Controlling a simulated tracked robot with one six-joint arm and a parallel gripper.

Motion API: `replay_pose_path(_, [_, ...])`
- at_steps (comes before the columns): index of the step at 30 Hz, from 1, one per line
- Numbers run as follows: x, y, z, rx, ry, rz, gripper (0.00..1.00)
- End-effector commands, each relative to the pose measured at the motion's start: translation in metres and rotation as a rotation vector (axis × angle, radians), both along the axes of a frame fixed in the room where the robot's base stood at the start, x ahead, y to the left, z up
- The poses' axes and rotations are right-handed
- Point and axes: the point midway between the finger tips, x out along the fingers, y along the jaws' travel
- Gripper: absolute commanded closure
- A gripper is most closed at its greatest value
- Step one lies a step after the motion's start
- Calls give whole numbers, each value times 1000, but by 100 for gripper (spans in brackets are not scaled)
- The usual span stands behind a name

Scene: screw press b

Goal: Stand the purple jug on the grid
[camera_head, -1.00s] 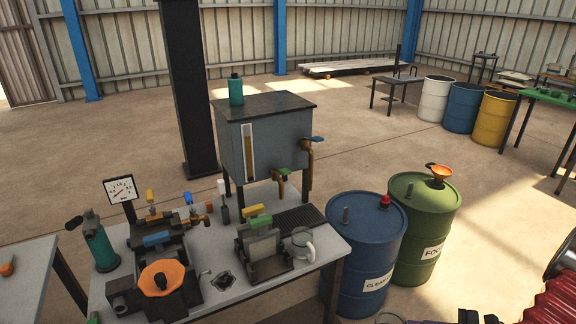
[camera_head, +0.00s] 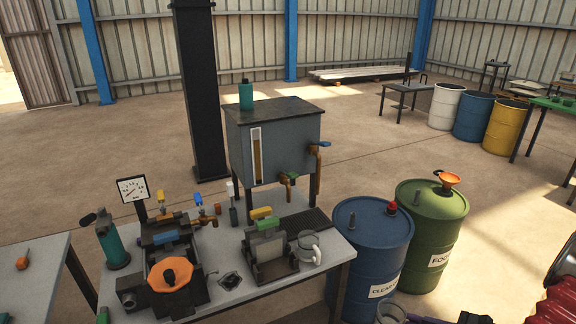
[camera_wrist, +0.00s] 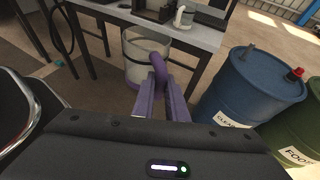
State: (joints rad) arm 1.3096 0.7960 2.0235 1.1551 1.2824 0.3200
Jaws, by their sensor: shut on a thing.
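The purple jug (camera_wrist: 134,69) has a pale, see-through body and a purple handle (camera_wrist: 160,68). In the wrist view my gripper (camera_wrist: 163,92) is shut on that handle, and the jug hangs upright past the fingertips, in front of the table. In the head view only the jug's rim (camera_head: 391,313) shows at the bottom edge, below and right of the table. The dark grid (camera_head: 309,221) lies on the right back of the table, below the tank's taps. The jug is apart from the grid.
A grey-white mug (camera_head: 309,247) stands on the table just in front of the grid, beside a clamp-like device (camera_head: 268,248). Brass taps (camera_head: 288,182) hang from the tank (camera_head: 280,140) above. A blue drum (camera_head: 368,250) and a green drum (camera_head: 432,235) stand right of the table.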

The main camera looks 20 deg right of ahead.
Motion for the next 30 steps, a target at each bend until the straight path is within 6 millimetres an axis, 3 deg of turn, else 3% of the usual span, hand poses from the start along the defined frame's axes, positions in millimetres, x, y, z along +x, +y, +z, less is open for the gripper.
replay_pose_path(14, [98,64,11,7,4,3,100])
replay_pose_path(30, [177,181,26,14,8,116,100])
